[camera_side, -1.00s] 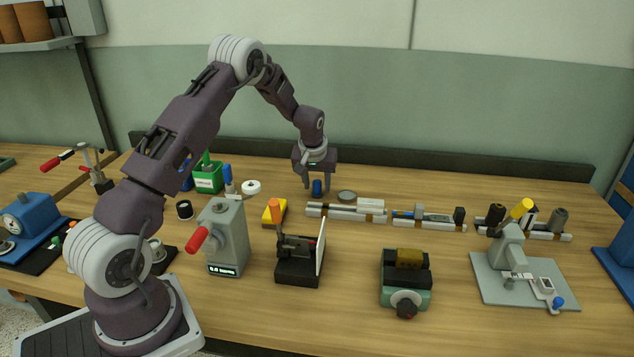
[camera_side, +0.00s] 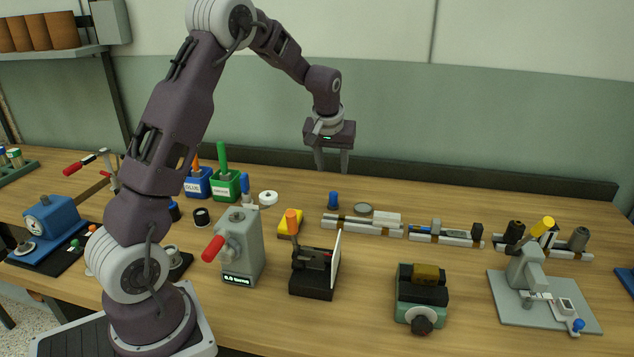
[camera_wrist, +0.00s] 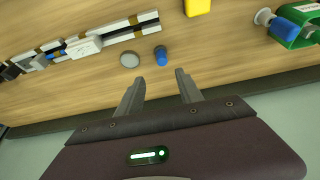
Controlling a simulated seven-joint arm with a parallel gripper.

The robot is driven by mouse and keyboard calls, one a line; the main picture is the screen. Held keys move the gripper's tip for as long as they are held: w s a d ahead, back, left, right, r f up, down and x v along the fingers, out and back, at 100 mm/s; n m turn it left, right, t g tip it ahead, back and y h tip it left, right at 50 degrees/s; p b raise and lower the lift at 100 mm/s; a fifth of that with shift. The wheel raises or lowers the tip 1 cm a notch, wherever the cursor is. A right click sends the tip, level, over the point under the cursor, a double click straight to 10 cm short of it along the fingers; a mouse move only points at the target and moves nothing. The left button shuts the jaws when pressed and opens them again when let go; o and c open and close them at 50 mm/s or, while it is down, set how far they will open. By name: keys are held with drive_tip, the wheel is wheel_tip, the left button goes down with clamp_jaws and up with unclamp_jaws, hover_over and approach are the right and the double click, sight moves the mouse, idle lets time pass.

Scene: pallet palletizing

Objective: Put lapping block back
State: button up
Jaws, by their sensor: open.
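My gripper (camera_side: 332,168) is open and empty, raised above the back of the bench; its spread fingers also show in the wrist view (camera_wrist: 160,82). Below it a small blue cylinder (camera_side: 333,200) stands upright on the wood, and it shows beyond the fingertips in the wrist view (camera_wrist: 161,56). Next to it lies a flat grey disc (camera_side: 363,209). A pale rectangular block (camera_side: 387,218) sits on the right part of the left rail rack (camera_side: 345,225). I cannot tell for certain which piece is the lapping block.
A second rail rack (camera_side: 455,239) holds small pieces. A grey press (camera_side: 241,250), black fixture (camera_side: 313,275) and green vise (camera_side: 421,300) stand in front.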

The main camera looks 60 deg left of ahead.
drive_tip(key=s+d+r+m+t+h, duration=0.15)
drive_tip(key=s+d+r+m, duration=0.25)
drive_tip(key=s+d+r, duration=0.95)
drive_tip(key=s+d+f+m+h, duration=0.1)
drive_tip(key=s+d+m, duration=0.1)
drive_tip(key=s+d, duration=0.3)
drive_tip(key=s+d+f+m, duration=0.1)
drive_tip(key=s+d, duration=0.4)
drive_tip(key=s, duration=0.8)
drive_tip(key=shift+s+d+f+m+t+h, duration=0.15)
drive_tip(key=shift+d+f+m+t+h, duration=0.2)
drive_tip(key=shift+m, duration=0.55)
